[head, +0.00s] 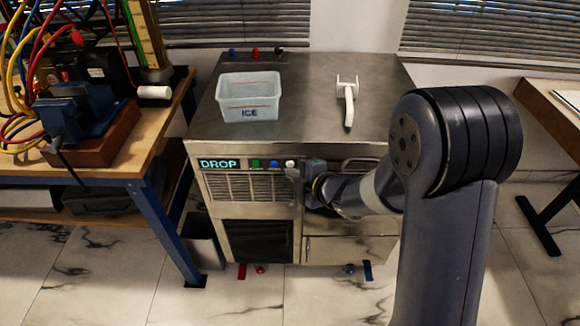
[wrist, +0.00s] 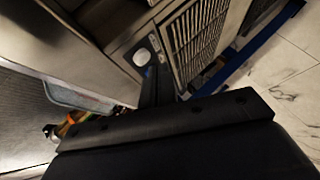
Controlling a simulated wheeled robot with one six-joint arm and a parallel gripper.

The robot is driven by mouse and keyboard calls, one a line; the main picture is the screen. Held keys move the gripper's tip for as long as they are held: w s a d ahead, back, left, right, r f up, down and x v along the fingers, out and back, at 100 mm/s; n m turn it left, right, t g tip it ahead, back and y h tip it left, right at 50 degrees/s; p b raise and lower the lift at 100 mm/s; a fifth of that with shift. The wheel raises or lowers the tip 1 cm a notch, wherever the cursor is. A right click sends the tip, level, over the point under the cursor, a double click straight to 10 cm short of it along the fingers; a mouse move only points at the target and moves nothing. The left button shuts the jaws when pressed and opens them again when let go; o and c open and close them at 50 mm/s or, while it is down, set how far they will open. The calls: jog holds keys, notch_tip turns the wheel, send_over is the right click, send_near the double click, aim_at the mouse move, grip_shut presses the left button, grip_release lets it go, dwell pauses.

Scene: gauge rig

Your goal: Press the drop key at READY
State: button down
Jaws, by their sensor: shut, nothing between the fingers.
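The steel ice machine (head: 345,215) stands in the middle of the head view. Its lit display (head: 219,163) reads DROP. To the right of the display are a green square key (head: 256,163), a blue key (head: 274,163) and a white round key (head: 290,164); their labels are too small to read, so I cannot tell which is the drop key. My gripper (head: 302,176) is shut and empty at the panel, just right of the white key. In the wrist view, the shut fingers (wrist: 155,82) reach toward the panel beside a white round key (wrist: 142,56); contact cannot be told.
A white ICE bin (head: 249,108) and a white scoop (head: 348,98) rest on the machine's top. A workbench (head: 160,140) with a vise and cables stands at left, another table (head: 555,115) at right. Marble floor shows in front.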

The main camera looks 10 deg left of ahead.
jog(key=shift+s, duration=0.15)
jog(key=s+b, duration=0.1)
jog(key=s, duration=0.1)
jog(key=s+d+b, duration=0.1)
jog(key=s, duration=0.1)
jog(key=shift+s+d, duration=0.1)
jog(key=shift+s, duration=0.25)
dwell(0.7)
jog(key=s, duration=0.2)
jog(key=s+d, duration=0.1)
jog(key=shift+s, duration=0.35)
dwell(0.4)
